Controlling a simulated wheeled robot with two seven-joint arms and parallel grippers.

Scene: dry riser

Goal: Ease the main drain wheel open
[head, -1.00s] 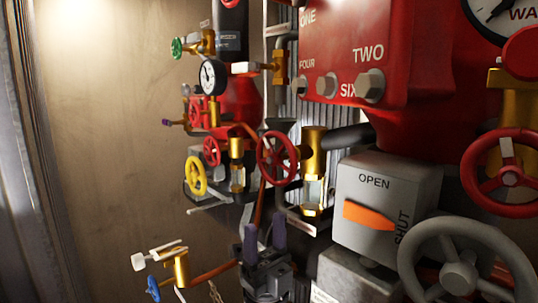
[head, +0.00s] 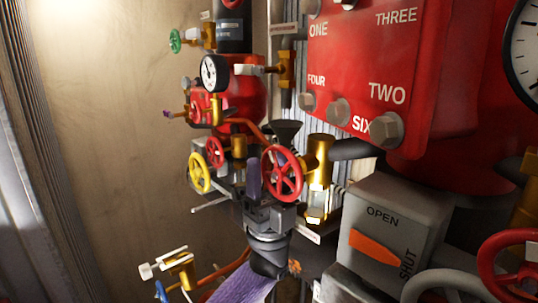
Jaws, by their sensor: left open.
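My left gripper (head: 262,168) rises from the bottom centre, its dark purple fingers pointing up and open. It overlaps the left edge of a red handwheel (head: 283,174) on a brass valve (head: 318,170). I cannot tell whether it touches the wheel, and nothing shows held. Other handwheels are a smaller red one (head: 215,152), a yellow one (head: 200,173), a large grey one (head: 450,287) cut by the bottom edge, and a red one (head: 512,265) at the right edge. No label shows which is the main drain wheel. My right gripper is out of view.
A grey box (head: 395,215) marked OPEN and SHUT, with an orange pointer (head: 375,247), stands right of my arm. A red numbered casting (head: 390,65) is above it. A gauge (head: 213,73) and brass pipework crowd the left. The wall (head: 110,130) side is clear.

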